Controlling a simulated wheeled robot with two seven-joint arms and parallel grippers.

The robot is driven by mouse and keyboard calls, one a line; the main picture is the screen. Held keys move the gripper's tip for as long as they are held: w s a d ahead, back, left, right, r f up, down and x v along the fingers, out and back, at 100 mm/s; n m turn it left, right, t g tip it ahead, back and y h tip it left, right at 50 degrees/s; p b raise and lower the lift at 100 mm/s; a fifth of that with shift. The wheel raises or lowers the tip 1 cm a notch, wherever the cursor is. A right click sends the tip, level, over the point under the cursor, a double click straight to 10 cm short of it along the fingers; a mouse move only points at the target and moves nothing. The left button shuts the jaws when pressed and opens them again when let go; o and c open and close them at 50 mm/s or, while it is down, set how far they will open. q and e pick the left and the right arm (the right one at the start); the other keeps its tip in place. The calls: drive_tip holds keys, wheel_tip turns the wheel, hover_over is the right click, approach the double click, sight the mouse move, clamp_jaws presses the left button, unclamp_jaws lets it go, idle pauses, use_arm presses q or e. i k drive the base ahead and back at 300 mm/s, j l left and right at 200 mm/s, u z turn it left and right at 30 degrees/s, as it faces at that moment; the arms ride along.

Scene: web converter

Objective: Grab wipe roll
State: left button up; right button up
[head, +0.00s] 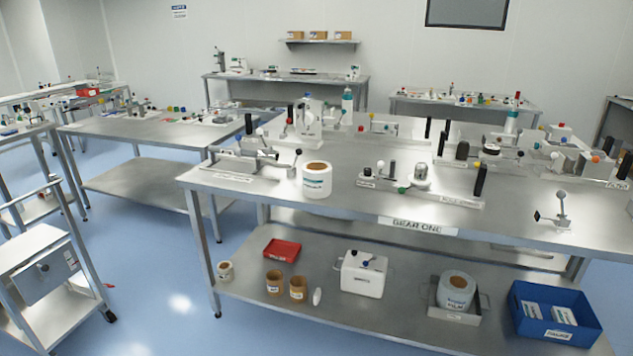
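A white roll (317,183) with a brown core stands upright on the top of the steel table, near its front edge and left of centre. Its small printed label is too blurred to read, so I cannot confirm that it is the wipe roll. A second white roll (456,290) with a label that seems to read FILM sits in a metal tray on the lower shelf. Neither of my grippers is in view.
Metal fixtures with levers (243,160) stand left of the upper roll, and more fixtures (420,178) stand to its right. The lower shelf holds a red tray (282,250), a white box (363,273) and a blue bin (555,312).

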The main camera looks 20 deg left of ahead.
sight(316, 176)
drive_tip(key=i+j, duration=0.6)
drive_tip(key=j, duration=0.2)
drive_tip(key=i+j+z, duration=0.1)
drive_tip(key=i+j, duration=0.45)
drive_tip(key=j, duration=0.25)
drive_tip(key=i+j, duration=0.3)
drive_tip(key=j, duration=0.15)
drive_tip(key=i+j+z, duration=0.1)
drive_tip(key=i+j, duration=0.45)
drive_tip(key=j, duration=0.3)
drive_tip(key=i+j, duration=0.25)
drive_tip(key=j, duration=0.2)
drive_tip(key=z, duration=0.05)
